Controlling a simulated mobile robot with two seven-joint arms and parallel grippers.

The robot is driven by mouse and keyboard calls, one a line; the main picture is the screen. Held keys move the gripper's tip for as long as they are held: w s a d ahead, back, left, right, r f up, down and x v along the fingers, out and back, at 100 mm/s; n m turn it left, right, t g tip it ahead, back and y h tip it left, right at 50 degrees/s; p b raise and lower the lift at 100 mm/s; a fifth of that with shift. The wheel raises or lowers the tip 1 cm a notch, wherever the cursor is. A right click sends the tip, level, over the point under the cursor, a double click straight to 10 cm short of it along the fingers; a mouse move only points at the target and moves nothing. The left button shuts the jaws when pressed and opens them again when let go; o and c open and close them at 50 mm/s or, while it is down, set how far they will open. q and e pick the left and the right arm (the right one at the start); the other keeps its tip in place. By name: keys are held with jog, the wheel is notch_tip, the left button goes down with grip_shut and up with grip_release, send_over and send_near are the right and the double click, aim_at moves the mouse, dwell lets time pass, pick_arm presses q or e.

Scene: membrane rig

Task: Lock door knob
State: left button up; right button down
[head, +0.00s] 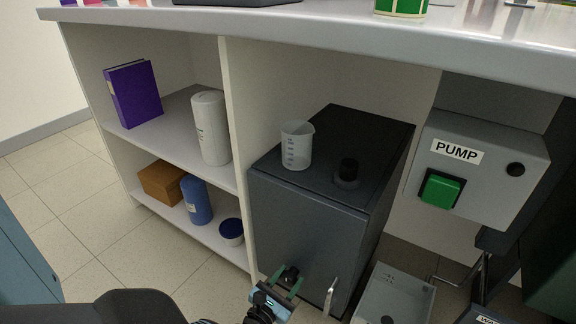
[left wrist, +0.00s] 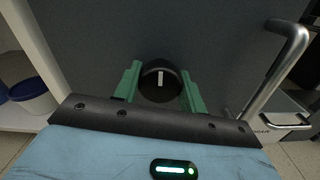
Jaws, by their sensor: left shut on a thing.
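The door is the dark grey front of a cabinet (head: 300,225) under the bench. Its black round knob (head: 291,273) sits low on the door, and in the left wrist view the knob (left wrist: 160,82) shows a pale line that stands upright. My left gripper (head: 284,283) is at the knob, with a green finger on each side of it, shut on it. In the left wrist view the gripper (left wrist: 160,88) hides the lower part of the knob. A metal door handle (head: 331,295) is just right of the gripper. My right gripper is not in view.
A beaker (head: 297,146) and a black knob-like fitting (head: 347,172) are on the cabinet top. A pump box (head: 503,168) with a green button (head: 440,190) is at right. Shelves (head: 178,113) stand at left.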

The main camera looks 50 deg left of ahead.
pick_arm(q)
jog(key=shift+m, duration=0.3)
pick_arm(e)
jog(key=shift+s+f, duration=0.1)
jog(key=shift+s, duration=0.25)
pick_arm(q)
jog(key=shift+m, duration=1)
jog(key=m, duration=0.5)
jog(key=shift+b, duration=0.35)
jog(key=m, duration=0.7)
jog(key=shift+p, duration=0.35)
jog(key=shift+m, duration=1.4)
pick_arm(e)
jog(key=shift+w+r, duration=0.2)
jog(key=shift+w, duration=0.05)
pick_arm(q)
jog(key=shift+m, duration=0.4)
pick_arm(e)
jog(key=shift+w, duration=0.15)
